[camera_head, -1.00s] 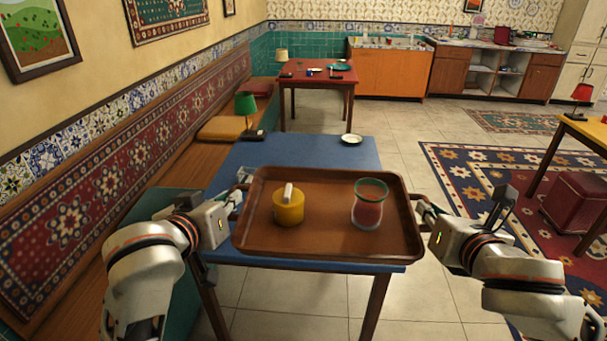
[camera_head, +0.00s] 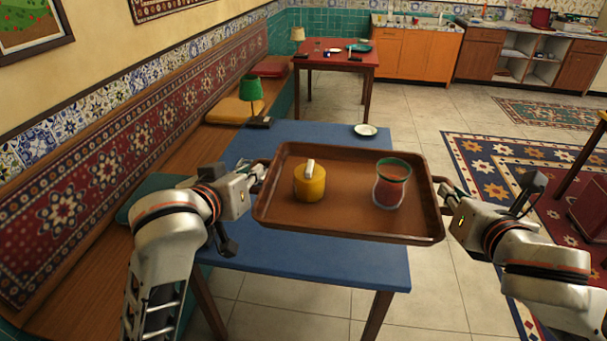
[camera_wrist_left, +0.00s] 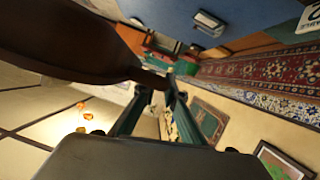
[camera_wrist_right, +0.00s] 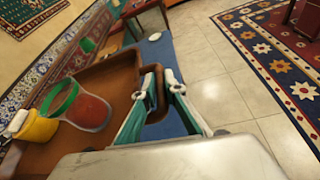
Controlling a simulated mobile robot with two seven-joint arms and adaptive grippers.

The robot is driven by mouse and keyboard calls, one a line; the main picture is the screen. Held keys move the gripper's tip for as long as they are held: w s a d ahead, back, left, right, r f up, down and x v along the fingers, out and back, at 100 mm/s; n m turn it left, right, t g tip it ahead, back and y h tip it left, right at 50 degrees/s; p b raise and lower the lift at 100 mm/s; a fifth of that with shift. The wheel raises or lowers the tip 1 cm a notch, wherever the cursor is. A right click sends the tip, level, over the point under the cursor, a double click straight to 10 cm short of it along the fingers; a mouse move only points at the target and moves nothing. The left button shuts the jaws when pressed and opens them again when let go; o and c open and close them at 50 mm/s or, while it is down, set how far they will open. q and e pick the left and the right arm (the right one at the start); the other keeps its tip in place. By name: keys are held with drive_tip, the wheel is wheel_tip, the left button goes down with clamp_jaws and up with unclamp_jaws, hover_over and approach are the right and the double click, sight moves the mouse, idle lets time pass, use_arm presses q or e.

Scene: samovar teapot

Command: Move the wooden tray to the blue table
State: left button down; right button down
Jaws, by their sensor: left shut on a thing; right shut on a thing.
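The wooden tray (camera_head: 335,222) is held between my two grippers above the blue table (camera_head: 310,262), roughly level. On it stand a yellow pot with a white piece on top (camera_head: 309,184) and a glass jar with red contents and a green rim (camera_head: 391,184), both upright. My left gripper (camera_head: 258,175) is shut on the tray's left handle. My right gripper (camera_head: 443,190) is shut on its right handle; the right wrist view also shows these fingers (camera_wrist_right: 160,90) at the handle. The tray's right edge reaches out past the table's right side.
A green lamp (camera_head: 251,93) and a small white plate (camera_head: 365,130) are at the blue table's far end. A cushioned bench (camera_head: 185,150) runs along the left wall. A red table (camera_head: 338,68) stands further back. The blue table's front surface is bare.

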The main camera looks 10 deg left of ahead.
use_arm(q)
drive_tip(key=shift+a+r, duration=0.1)
drive_tip(key=shift+a, duration=0.15)
use_arm(e)
drive_tip(key=shift+d+r, duration=0.1)
drive_tip(key=shift+d, duration=0.05)
